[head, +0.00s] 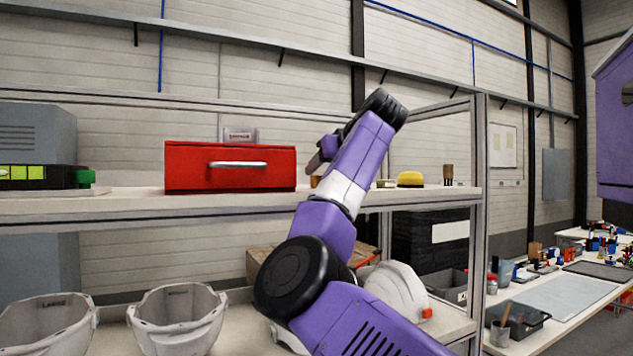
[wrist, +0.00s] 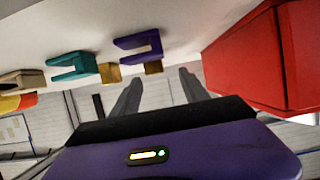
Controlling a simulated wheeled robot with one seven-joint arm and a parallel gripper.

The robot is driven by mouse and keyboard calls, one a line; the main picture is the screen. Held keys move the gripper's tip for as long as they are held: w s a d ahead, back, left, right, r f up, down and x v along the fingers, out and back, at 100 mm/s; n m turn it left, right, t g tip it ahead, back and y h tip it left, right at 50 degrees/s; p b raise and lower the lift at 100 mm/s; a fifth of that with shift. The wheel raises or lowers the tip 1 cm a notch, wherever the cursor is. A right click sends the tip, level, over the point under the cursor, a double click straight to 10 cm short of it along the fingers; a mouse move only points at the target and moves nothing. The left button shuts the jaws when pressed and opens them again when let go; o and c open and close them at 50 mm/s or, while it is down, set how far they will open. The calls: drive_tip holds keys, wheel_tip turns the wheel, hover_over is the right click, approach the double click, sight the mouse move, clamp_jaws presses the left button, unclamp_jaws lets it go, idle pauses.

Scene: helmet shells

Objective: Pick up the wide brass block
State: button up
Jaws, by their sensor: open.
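Two brass blocks show in the wrist view: one by the teal U-shaped piece (wrist: 68,66), the left brass block (wrist: 110,73), and one by the purple U-shaped piece (wrist: 138,45), the right brass block (wrist: 153,68). The left one looks somewhat larger, but I cannot tell for certain which is the wide one. My gripper (wrist: 161,76) is open and empty, its two grey fingers pointing toward the shelf, with the right brass block showing between their tips. In the head view my arm hides most of this area; a brass-coloured bit (head: 315,182) shows beside my gripper.
A red drawer box (head: 230,167) stands on the shelf (head: 120,207), close beside my gripper; it also shows in the wrist view (wrist: 245,62). A yellow dome (head: 410,179) and a brown item (head: 448,174) stand farther right. Helmet shells (head: 178,318) sit on the lower shelf.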

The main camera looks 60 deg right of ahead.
sight(318, 177)
drive_tip(key=p+x, duration=0.1)
drive_tip(key=x, duration=0.3)
drive_tip(key=shift+d+p, duration=0.4)
drive_tip(key=shift+w+d+f, duration=0.25)
drive_tip(key=shift+w+f, duration=0.1)
clamp_jaws()
